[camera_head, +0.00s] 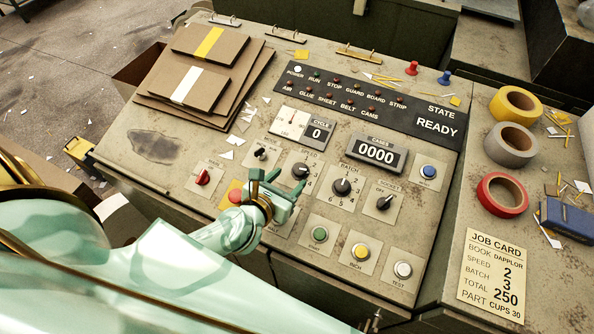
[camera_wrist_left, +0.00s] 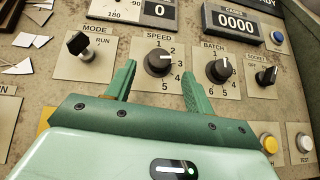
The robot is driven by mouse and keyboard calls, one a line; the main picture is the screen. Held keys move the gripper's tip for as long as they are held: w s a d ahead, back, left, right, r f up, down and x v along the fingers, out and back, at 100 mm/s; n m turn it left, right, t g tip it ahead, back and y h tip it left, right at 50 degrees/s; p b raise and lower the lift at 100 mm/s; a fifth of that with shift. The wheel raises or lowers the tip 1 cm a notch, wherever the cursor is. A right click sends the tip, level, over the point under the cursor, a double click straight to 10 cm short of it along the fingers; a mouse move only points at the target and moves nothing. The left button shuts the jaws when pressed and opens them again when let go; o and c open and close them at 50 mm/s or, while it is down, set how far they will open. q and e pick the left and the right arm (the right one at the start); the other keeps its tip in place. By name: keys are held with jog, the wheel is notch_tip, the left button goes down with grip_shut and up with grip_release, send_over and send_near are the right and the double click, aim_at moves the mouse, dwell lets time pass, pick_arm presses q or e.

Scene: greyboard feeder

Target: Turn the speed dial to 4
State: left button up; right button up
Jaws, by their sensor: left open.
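The speed dial (camera_head: 300,170) is a black round knob on a pale plate with numbers from 1 to 5. In the left wrist view the speed dial (camera_wrist_left: 158,62) has its white mark pointing right, around 2 to 3. My left gripper (camera_head: 278,180) is open and empty above the panel, just to the near left of the dial. In the left wrist view the green fingers of my left gripper (camera_wrist_left: 160,72) appear on either side of the dial's lower part, with no clear contact. My right gripper is not in view.
The mode switch (camera_wrist_left: 80,45) is left of the dial and the batch dial (camera_head: 342,187) right of it. Buttons line the panel's near edge. The job card (camera_head: 495,275) reads speed 2. Tape rolls (camera_head: 502,193) lie at right, cardboard sheets (camera_head: 205,50) at upper left.

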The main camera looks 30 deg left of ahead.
aim_at(299, 169)
pick_arm(q)
jog(key=x, duration=0.5)
jog(key=shift+w+f+b, duration=0.1)
jog(key=shift+w+b, duration=0.1)
jog(key=shift+b, duration=0.2)
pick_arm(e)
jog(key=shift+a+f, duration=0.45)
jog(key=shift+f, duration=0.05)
pick_arm(q)
jog(key=shift+c, duration=0.3)
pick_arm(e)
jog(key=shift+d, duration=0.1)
pick_arm(q)
jog(key=c, duration=0.9)
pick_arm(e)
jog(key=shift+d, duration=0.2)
